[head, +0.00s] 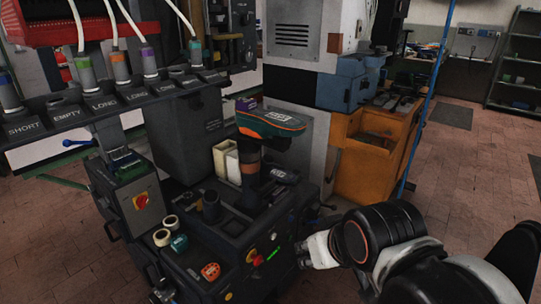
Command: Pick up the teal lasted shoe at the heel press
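The teal shoe (271,122) with orange edging and a pale label on its upward-facing surface sits on top of a dark upright post with a brown band (250,164) on the heel press (225,245). It lies roughly level, its long side running left to right. No gripper touches it. My black and white arm reaches in from the lower right, below and to the right of the shoe.
A rack of labelled slots (105,103) with coloured, hose-fed cylinders stands at upper left. Beside the post are a cream box (227,160) and a dark hand tool (285,176). A blue pole (425,105) and orange cabinet (362,155) stand right. Floor at far right is clear.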

